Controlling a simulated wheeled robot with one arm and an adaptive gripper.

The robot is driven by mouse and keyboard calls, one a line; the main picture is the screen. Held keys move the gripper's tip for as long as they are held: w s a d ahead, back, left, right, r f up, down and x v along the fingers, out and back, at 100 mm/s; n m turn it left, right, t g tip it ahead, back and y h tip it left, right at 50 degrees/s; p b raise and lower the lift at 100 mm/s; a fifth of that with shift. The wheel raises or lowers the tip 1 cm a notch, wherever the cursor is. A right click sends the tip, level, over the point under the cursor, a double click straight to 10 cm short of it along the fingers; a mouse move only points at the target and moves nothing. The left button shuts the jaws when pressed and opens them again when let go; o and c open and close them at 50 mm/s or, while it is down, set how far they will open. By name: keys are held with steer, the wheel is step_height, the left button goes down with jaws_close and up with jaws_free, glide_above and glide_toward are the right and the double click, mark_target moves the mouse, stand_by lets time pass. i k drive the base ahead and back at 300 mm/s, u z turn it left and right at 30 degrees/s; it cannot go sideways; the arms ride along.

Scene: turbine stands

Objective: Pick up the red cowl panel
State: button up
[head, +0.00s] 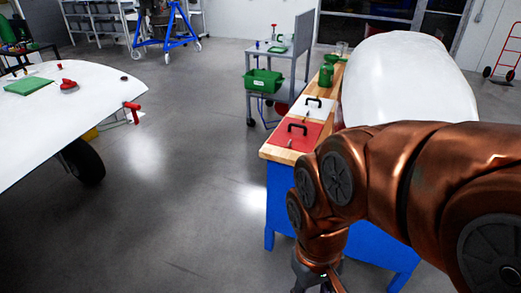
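The red cowl panel (306,140) is a flat red plate with a black handle on top. It lies at the near left end of the wooden bench top, in front of a similar white panel (318,105) with a black handle. My gripper (318,285) is at the bottom edge of the head view, below and nearer than the red panel and apart from it. Its fingers are mostly cut off by the frame, so its opening is hidden. My copper-coloured arm covers the bench's near right part.
The bench (279,190) has blue legs. A green canister (326,75) and a large white rounded shell (408,80) stand behind the panels. A grey cart (292,70) with a green bin (263,81) is beyond. A white wing (50,130) juts in from the left. Open floor lies between.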

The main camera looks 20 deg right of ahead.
mark_target(304, 136)
steer(key=u, duration=0.95)
steer(key=i, duration=1.6)
steer(key=z, duration=1.3)
steer(key=i, duration=0.9)
steer(key=z, duration=0.9)
